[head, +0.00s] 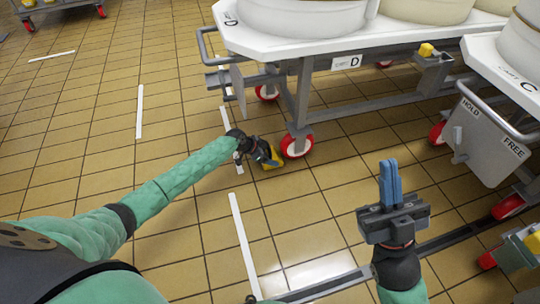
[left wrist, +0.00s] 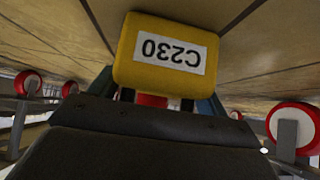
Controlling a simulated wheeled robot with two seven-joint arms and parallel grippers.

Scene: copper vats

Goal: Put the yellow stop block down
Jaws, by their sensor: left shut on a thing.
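The yellow stop block (head: 274,164) is at floor level beside the red-rimmed wheel (head: 297,146) of cart D. In the left wrist view the block (left wrist: 128,72) shows a white label reading C230, upside down. My left gripper (head: 268,156) is shut on it. I cannot tell whether the block touches the floor or the wheel. My right gripper (head: 390,182) is held over the floor at the right, its blue fingers together and nothing between them.
Cart D (head: 350,62) carries large pale vats. Another yellow block (head: 427,49) sits on its frame. Cart C (head: 492,140) stands at the right with a HOLD/FREE plate. White floor strips (head: 240,235) run nearby. Open tiled floor lies at the left.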

